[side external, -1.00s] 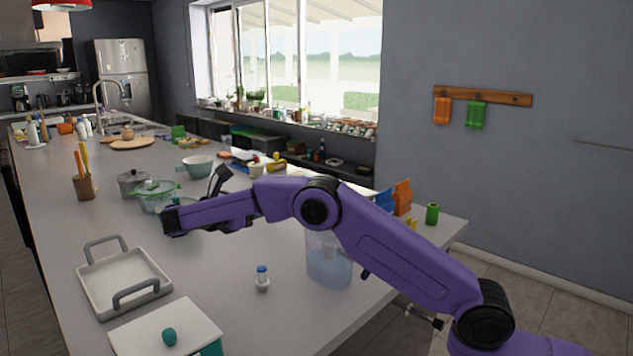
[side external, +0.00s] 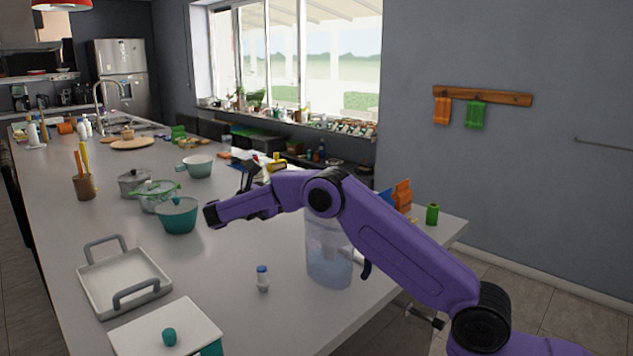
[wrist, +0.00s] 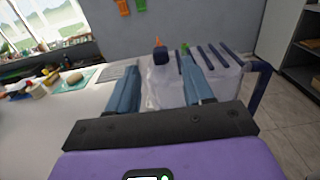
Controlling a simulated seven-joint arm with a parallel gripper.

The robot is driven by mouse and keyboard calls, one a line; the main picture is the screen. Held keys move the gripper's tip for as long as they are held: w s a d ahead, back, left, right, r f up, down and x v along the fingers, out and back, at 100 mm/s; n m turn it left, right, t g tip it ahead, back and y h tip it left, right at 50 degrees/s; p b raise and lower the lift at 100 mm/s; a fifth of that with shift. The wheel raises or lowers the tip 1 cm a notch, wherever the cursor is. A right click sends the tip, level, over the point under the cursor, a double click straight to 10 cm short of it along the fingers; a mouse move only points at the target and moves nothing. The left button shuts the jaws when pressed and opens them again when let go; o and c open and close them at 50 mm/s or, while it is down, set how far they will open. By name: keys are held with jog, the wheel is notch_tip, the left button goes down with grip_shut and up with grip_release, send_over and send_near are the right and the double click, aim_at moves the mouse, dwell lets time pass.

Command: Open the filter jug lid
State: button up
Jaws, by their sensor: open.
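The filter jug (side external: 330,262) is clear with bluish contents and stands upright near the counter's right edge; my arm hides its top in the side view. Its dark blue handle (side external: 366,268) is on the right. In the wrist view the jug (wrist: 165,92) is pale and see-through, beyond my fingers, with its handle (wrist: 256,82) at the right. A dark blue piece (wrist: 160,55) shows at its top; I cannot tell whether it is the lid. My gripper (wrist: 160,85) is open, with nothing seen held between its two blue-grey fingers. In the side view its fingertips are not clear.
A small blue-capped bottle (side external: 262,280) stands left of the jug. A teal pot (side external: 177,216), a green-rimmed pot (side external: 155,197) and a white tray (side external: 90,288) are further left. An orange packet (side external: 402,194) and a green cylinder (side external: 432,214) stand at the right edge.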

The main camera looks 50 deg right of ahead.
jog(key=d, duration=0.8)
jog(key=shift+s+d, duration=0.1)
jog(key=shift+d, duration=0.2)
grip_shut()
